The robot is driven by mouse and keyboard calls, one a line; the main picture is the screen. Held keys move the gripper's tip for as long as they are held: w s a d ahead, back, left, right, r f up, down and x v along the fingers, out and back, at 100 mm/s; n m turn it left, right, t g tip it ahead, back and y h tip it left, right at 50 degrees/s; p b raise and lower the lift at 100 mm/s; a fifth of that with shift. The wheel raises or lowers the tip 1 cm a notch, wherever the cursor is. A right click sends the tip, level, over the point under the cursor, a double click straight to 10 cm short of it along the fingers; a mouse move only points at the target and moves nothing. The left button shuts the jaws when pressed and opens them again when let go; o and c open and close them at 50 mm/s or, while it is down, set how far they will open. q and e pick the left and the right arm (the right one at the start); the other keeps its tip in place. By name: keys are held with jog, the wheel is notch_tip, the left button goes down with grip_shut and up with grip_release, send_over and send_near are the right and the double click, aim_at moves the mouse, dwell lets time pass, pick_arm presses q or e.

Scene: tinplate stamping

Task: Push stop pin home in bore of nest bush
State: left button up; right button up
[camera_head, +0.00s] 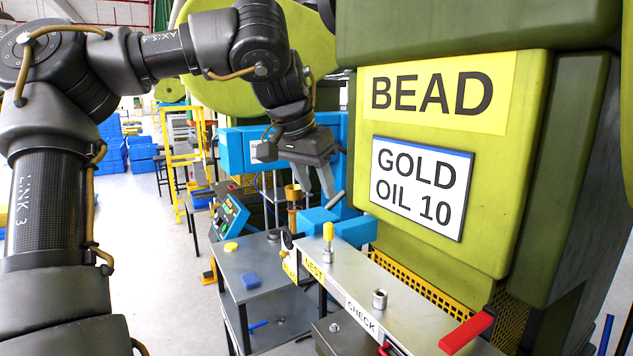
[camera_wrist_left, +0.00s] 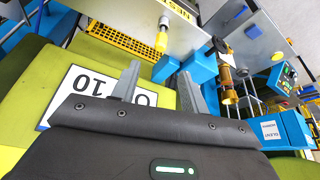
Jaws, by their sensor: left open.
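The stop pin (camera_head: 328,232), with a yellow grip, stands upright in the nest bush (camera_head: 327,256) at the NEST end of the grey bench plate. How deep the pin sits in the bore I cannot tell. In the left wrist view the pin (camera_wrist_left: 161,41) and nest bush (camera_wrist_left: 164,22) show beyond my fingertips. My left gripper (camera_head: 331,196) is open and empty, behind and above the pin in the head view, apart from it. In the left wrist view its two fingers (camera_wrist_left: 160,70) are spread. My right gripper is not in view.
A second bush (camera_head: 379,298) stands by the CHECK label, with a red handle (camera_head: 467,332) nearby. The green press (camera_head: 450,160) walls off the right side. A blue block (camera_head: 318,218) lies behind the pin. A side table (camera_head: 260,275) holds small blue and yellow pieces.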

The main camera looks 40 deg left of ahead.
aim_at(328, 223)
pick_arm(q)
jog(key=shift+s, duration=0.2)
jog(key=p+x, duration=0.3)
jog(key=x, duration=0.6)
jog(key=shift+x, duration=0.9)
jog(key=shift+r, duration=0.1)
grip_shut()
